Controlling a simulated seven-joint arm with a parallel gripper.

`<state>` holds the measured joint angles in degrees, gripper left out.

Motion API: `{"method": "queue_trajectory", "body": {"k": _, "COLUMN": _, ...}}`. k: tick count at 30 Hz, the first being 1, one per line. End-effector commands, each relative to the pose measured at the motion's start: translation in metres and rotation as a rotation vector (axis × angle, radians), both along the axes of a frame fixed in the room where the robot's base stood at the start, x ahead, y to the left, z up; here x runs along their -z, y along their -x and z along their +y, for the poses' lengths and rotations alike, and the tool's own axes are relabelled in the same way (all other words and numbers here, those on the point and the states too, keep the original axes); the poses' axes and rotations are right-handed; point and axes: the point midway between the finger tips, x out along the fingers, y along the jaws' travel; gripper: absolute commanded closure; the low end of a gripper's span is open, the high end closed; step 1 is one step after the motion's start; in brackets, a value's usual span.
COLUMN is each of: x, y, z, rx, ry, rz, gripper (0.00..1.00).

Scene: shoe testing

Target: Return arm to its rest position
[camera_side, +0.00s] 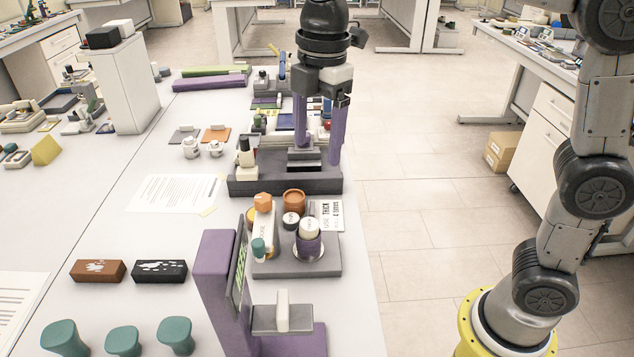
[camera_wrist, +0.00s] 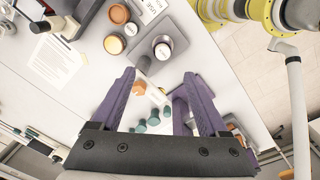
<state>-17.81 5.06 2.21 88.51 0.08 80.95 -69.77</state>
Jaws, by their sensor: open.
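My gripper (camera_side: 318,152) hangs fingers-down at the table's right side in the side view. Its two purple fingers are spread apart, with nothing held between them. In the side view they overlap the dark fixture (camera_side: 262,185) with a grey block on it; I cannot tell whether they touch it. In the wrist view my gripper (camera_wrist: 160,75) shows both fingers apart, with small teal, orange and white items in the gap, apparently on the table below.
A grey tray (camera_side: 330,266) with bottles and jars stands in front of my gripper. A purple stand (camera_side: 214,275) is nearer the camera. Two brushes (camera_side: 97,270) and teal-topped pieces (camera_side: 176,335) lie at the left. A white pedestal (camera_side: 125,85) stands at the back left. Open floor lies to the right.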

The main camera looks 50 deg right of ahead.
Motion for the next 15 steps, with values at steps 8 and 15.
{"method": "queue_trajectory", "body": {"k": 8, "x": -0.029, "y": 0.082, "z": -0.069, "rx": 0.278, "ry": -0.055, "rz": -0.153, "gripper": 0.22}}
{"method": "queue_trajectory", "body": {"k": 15, "x": 0.003, "y": 0.155, "z": -0.104, "rx": 0.753, "ry": -0.162, "rz": -0.286, "gripper": 0.22}}
